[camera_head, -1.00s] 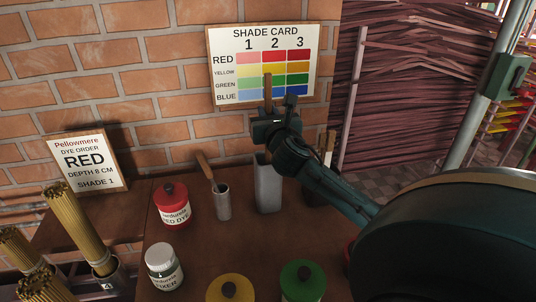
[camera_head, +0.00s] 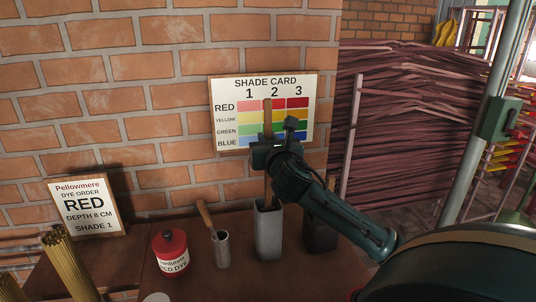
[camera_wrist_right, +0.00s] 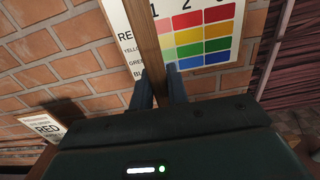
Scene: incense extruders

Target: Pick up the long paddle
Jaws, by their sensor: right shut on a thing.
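The long paddle (camera_head: 267,110) is a tall wooden stick standing near upright in front of the shade card. My right gripper (camera_head: 268,146) is shut on its shaft. Below the jaws the shaft runs down into a tall grey container (camera_head: 268,232); its lower end is hidden inside. In the right wrist view the paddle (camera_wrist_right: 148,45) rises between the two fingers (camera_wrist_right: 160,88). My left gripper is not in view.
A short metal cup (camera_head: 222,250) with a wooden handle (camera_head: 204,213) stands left of the grey container, and a red dye jar (camera_head: 172,253) further left. A dark container (camera_head: 320,236) stands right, partly behind my arm. The shade card (camera_head: 225,88) and brick wall are behind.

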